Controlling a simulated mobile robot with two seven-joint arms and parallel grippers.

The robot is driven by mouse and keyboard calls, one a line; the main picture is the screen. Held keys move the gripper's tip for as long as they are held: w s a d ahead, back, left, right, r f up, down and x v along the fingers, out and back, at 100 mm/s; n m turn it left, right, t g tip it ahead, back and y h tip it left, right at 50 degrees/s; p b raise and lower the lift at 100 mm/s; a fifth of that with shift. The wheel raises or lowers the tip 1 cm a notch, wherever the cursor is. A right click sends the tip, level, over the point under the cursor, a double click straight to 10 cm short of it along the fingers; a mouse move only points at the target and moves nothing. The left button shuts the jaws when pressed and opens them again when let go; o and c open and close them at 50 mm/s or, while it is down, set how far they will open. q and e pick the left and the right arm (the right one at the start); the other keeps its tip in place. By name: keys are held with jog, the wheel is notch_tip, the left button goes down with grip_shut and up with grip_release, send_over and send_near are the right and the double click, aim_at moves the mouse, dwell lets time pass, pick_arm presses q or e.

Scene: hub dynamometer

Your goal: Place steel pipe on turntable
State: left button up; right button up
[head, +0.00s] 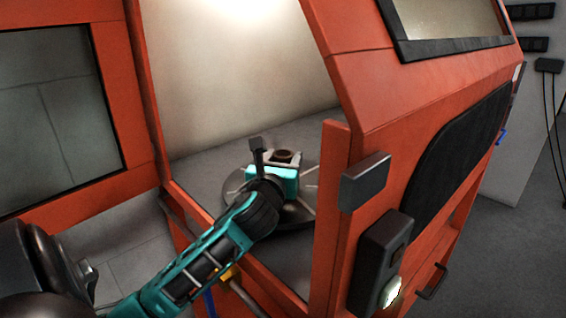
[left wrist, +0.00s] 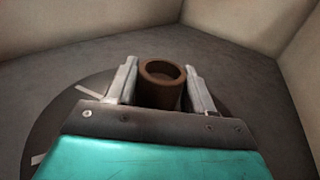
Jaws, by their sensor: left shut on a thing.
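A brown, rusty-looking steel pipe (left wrist: 162,84) stands upright between the two fingers of my left gripper (left wrist: 160,88) in the left wrist view. The left gripper (head: 284,157) is shut on it, and the pipe's round top (head: 284,155) also shows in the head view. The pipe is over the dark round turntable (head: 236,186) inside the orange machine. The turntable's rim (left wrist: 48,130) also shows in the left wrist view. The pipe's lower end is hidden behind my gripper, so I cannot tell whether it touches the turntable. My right gripper is not in view.
The machine's orange frame (head: 338,185) stands close to the right of my left arm. An orange door with a dark window (head: 55,125) is open at the left. Light walls (left wrist: 90,25) enclose the grey floor around the turntable.

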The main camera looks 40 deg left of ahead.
pick_arm(q)
jog(key=o, duration=0.9)
jog(key=shift+f, duration=0.1)
jog(key=o, duration=0.4)
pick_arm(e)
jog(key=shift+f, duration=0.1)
pick_arm(q)
jog(key=shift+s, duration=0.15)
jog(key=p+v, duration=0.1)
jog(key=v, duration=1)
jog(key=shift+s+d+p, duration=0.15)
jog(key=shift+s+p, duration=0.05)
jog(key=shift+p, duration=0.1)
jog(key=shift+s, duration=0.15)
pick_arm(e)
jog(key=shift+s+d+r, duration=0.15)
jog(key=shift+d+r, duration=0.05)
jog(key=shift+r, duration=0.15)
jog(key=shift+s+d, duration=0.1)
